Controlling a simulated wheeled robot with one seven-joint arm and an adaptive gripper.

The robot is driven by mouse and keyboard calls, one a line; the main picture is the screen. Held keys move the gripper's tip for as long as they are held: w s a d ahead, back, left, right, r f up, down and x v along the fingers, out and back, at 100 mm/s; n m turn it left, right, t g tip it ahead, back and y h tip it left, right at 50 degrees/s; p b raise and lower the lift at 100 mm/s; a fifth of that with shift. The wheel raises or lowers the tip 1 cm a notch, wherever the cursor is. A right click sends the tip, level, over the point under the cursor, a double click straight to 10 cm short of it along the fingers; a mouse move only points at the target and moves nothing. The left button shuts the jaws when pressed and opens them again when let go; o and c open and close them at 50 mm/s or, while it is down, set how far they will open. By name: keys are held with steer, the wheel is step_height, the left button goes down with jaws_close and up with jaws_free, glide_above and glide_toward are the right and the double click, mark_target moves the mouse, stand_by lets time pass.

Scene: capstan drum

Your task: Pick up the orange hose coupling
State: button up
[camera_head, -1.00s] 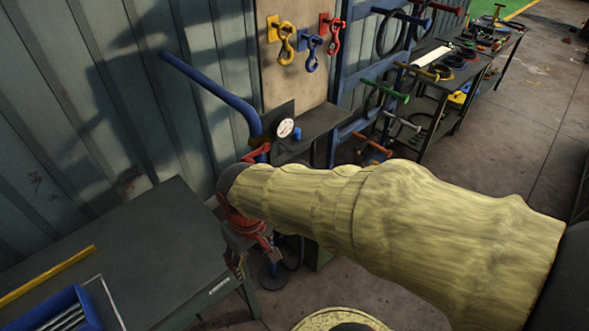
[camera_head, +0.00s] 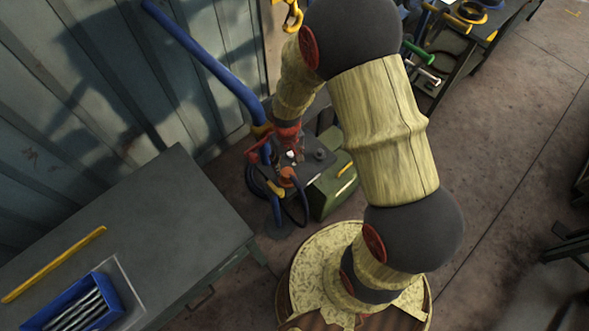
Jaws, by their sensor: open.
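An orange piece that looks like the hose coupling (camera_head: 287,173) sits on the small dark stand beside the blue pole, with a dark hose curving down near it. It is small in the picture and its shape is not clear. My gripper (camera_head: 289,155), red and dark at the end of my yellow-sleeved arm, points down just above it. The jaws are open, with nothing visibly held. I cannot tell whether a finger touches the coupling.
A tall blue pipe (camera_head: 205,55) rises left of my arm, close to the corrugated wall (camera_head: 60,110). A dark table (camera_head: 150,215) with a yellow bar (camera_head: 55,264) and a blue bin (camera_head: 75,305) stands at left. A green box (camera_head: 335,190) is right of the stand.

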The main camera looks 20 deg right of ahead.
mark_target(287, 173)
steer(key=shift+w+a+f, duration=0.15)
steer(key=shift+a+f, duration=0.05)
steer(key=shift+f, duration=0.35)
steer(key=shift+w+a+f, duration=0.15)
steer(key=shift+a+f, duration=0.05)
steer(key=shift+f, duration=0.3)
steer(key=f, duration=0.2)
steer(key=s+f, duration=0.1)
steer(key=f, duration=0.1)
steer(key=shift+s+f+p, duration=0.1)
steer(key=shift+s+p, duration=0.05)
steer(key=shift+p, duration=0.25)
steer(key=shift+f, duration=0.45)
steer(key=shift+c, duration=0.3)
steer(key=c, duration=1.4)
